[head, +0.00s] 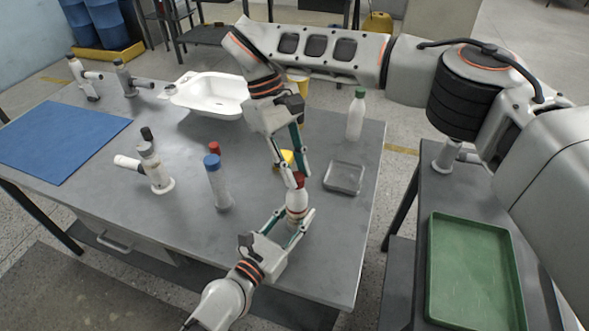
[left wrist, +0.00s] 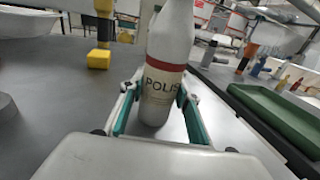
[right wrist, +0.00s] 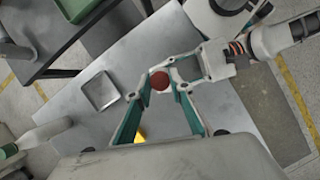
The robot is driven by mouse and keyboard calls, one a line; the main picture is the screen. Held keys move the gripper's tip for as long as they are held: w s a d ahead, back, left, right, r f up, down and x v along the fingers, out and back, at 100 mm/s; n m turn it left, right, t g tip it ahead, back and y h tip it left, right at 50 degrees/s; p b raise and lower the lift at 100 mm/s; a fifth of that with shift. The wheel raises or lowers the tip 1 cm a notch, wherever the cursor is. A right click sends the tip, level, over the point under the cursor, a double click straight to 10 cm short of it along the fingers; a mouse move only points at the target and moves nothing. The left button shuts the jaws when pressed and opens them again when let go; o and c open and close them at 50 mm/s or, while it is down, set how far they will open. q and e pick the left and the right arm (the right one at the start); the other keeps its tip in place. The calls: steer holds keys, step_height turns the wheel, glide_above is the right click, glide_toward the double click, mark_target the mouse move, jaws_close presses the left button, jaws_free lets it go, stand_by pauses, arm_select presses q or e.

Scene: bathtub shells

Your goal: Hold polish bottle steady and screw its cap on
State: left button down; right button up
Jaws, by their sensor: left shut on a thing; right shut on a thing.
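The white polish bottle (head: 297,205) stands upright near the right front of the grey table; its label reads "POLIS" in the left wrist view (left wrist: 168,50). My left gripper (head: 292,226) is shut around the bottle's lower body from the front. My right gripper (head: 298,180) comes down from above and is shut on the red cap (head: 299,177), which also shows between its fingertips in the right wrist view (right wrist: 159,80). The cap is at the top of the bottle's neck; how far it is threaded cannot be seen.
A blue-capped bottle (head: 217,184) and a red-capped one stand to the left, a yellow object (head: 285,159) behind. A white basin (head: 208,93) and blue mat (head: 62,141) lie farther off.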

steer(key=m+g+y, duration=0.1)
steer(key=m, duration=0.3)
steer(key=shift+d+m, duration=0.1)
steer(key=shift+m, duration=0.3)
steer(key=o, duration=0.8)
steer(key=shift+c, duration=0.2)
steer(key=shift+w, duration=0.1)
steer(key=v, duration=0.7)
steer(key=shift+r, duration=0.3)
arm_select(q)
steer(key=c, duration=1.4)
jaws_free()
